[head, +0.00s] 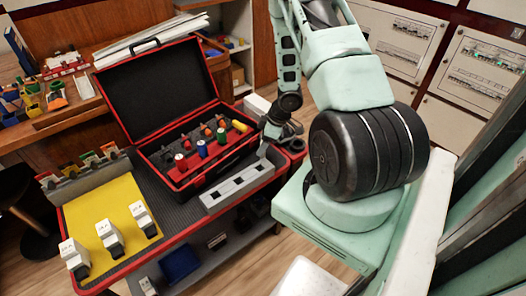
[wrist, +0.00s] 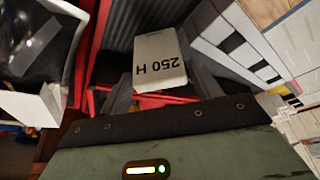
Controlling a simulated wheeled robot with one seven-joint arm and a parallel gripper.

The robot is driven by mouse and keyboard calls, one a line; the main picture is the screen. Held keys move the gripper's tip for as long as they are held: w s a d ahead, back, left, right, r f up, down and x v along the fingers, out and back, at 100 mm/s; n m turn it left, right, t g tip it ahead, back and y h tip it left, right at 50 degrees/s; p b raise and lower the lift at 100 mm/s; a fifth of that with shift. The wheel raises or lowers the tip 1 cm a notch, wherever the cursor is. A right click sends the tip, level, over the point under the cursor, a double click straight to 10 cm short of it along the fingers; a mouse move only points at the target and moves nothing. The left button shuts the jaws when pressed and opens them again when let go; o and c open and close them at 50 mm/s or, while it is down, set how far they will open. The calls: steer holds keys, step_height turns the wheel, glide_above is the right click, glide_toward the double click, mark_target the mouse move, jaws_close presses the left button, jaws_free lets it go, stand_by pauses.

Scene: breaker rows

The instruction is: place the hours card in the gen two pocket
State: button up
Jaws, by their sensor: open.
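The hours card, a pale card marked "250 H" (wrist: 160,62), shows upside down between my gripper's (wrist: 160,90) two spread fingers in the wrist view. The jaws are open, and I cannot tell whether either finger touches the card. In the head view my gripper (head: 268,146) is low at the cart's right end, beside the open case; the card is not clear there. A grey strip with dark slots (head: 237,183), apparently the pockets, lies just left of and nearer than my gripper. It also shows right of the card in the wrist view (wrist: 238,42). No pocket label is readable.
An open black case with red trim (head: 203,150) holds several coloured parts. Several white blocks (head: 109,237) stand on a yellow mat (head: 90,205) at the cart's left. A wooden bench with bins (head: 60,115) is behind. Breaker panels (head: 485,65) are at the far right.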

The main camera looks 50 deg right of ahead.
steer(key=c, duration=0.8)
steer(key=shift+r, duration=0.1)
